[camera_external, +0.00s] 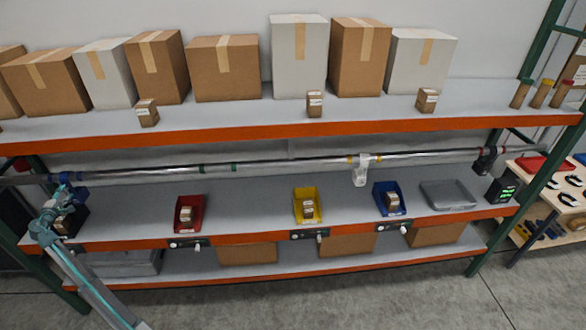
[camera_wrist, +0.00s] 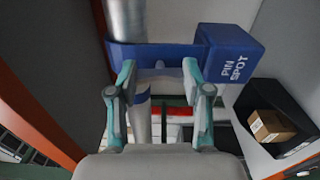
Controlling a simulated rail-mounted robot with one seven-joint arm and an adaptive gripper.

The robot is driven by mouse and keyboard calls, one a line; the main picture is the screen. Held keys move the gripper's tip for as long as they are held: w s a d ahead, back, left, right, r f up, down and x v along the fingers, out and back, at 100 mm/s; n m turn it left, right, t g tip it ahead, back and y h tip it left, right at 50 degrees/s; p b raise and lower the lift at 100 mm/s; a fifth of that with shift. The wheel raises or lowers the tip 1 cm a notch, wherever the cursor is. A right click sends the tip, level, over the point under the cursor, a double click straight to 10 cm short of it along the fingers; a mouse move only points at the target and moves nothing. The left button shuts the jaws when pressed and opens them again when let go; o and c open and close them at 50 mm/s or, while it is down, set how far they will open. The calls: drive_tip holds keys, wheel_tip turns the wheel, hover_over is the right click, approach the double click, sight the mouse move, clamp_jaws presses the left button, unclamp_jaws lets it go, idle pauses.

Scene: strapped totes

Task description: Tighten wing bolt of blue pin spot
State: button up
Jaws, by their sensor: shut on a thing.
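The blue pin spot (camera_wrist: 234,52) is a block lettered "PIN SPOT" at the upper right of the wrist view. Its blue clamp (camera_wrist: 150,54) crosses the silver pipe (camera_wrist: 126,20). In the external view the pin spot (camera_external: 62,177) is small at the left end of the pipe, with my arm close to it. My gripper (camera_wrist: 157,72) is at the clamp's near edge, its teal-edged fingers either side of a small pale piece that looks like the wing bolt (camera_wrist: 158,69). It is shut on this piece. The bolt's shank and turn angle are hard to make out.
A lower shelf (camera_external: 250,217) holds red (camera_external: 182,225), yellow (camera_external: 297,208) and blue (camera_external: 377,205) bins and a grey tray (camera_external: 447,195). A white fixture (camera_external: 361,172) and a black one (camera_external: 485,160) hang farther right on the pipe. Boxes line the upper shelf.

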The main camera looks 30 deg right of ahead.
drive_tip(key=shift+m, duration=0.4)
drive_tip(key=o, duration=1.2)
drive_tip(key=v, duration=1.2)
drive_tip(key=shift+f, duration=0.1)
